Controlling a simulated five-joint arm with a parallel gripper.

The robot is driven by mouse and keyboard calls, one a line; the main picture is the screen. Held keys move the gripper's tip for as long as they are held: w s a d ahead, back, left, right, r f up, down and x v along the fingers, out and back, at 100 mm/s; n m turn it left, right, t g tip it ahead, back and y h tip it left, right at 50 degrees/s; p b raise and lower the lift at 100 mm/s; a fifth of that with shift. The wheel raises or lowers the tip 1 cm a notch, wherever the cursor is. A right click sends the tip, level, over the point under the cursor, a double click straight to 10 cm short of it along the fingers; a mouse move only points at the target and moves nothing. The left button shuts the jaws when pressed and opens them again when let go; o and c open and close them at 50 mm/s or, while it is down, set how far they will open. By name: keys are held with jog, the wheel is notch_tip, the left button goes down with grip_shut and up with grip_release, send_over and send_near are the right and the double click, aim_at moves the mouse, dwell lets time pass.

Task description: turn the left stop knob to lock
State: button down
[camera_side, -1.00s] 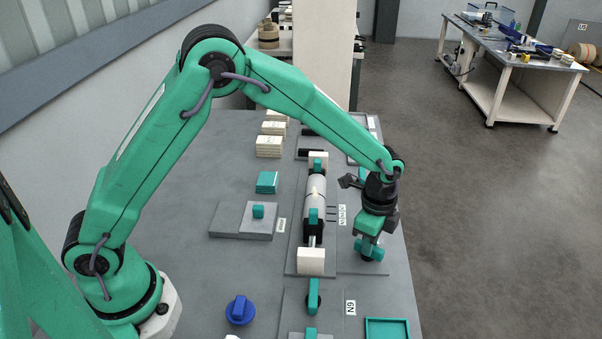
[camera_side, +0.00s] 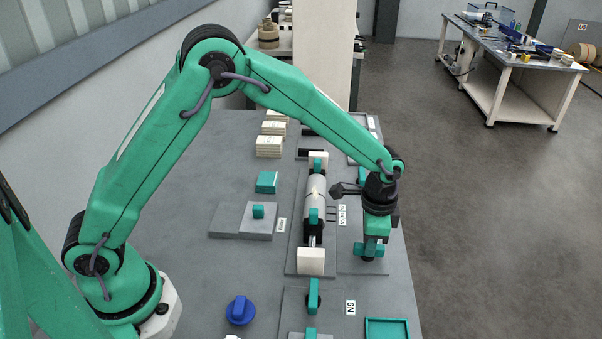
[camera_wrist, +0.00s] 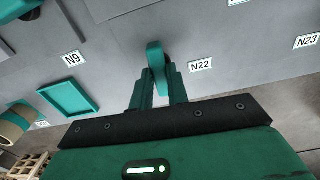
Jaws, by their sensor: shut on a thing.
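A teal stop knob (camera_wrist: 155,57) with a rounded, bar-like grip shows in the wrist view, beside the label N22 (camera_wrist: 201,65). My gripper (camera_wrist: 158,85) has its two teal fingers shut on the knob, one on each side. In the side view my gripper (camera_side: 371,250) points down onto the grey plate right of the roller. The fingers and my wrist mostly hide the knob there. The knob's lock marking cannot be made out.
A pale roller (camera_side: 316,190) with teal clamps lies left of my gripper. A blue knob (camera_side: 240,310) stands at the front left. An empty teal tray (camera_side: 387,321) lies at the front right. Cream stacks (camera_side: 269,146) stand behind. The bench's right edge is close to my gripper.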

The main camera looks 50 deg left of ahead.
jog(key=c, duration=1.4)
grip_release()
jog(key=shift+o, duration=0.2)
jog(key=shift+r, duration=0.2)
notch_tip(320, 180, up, 7)
jog(key=shift+r, duration=0.25)
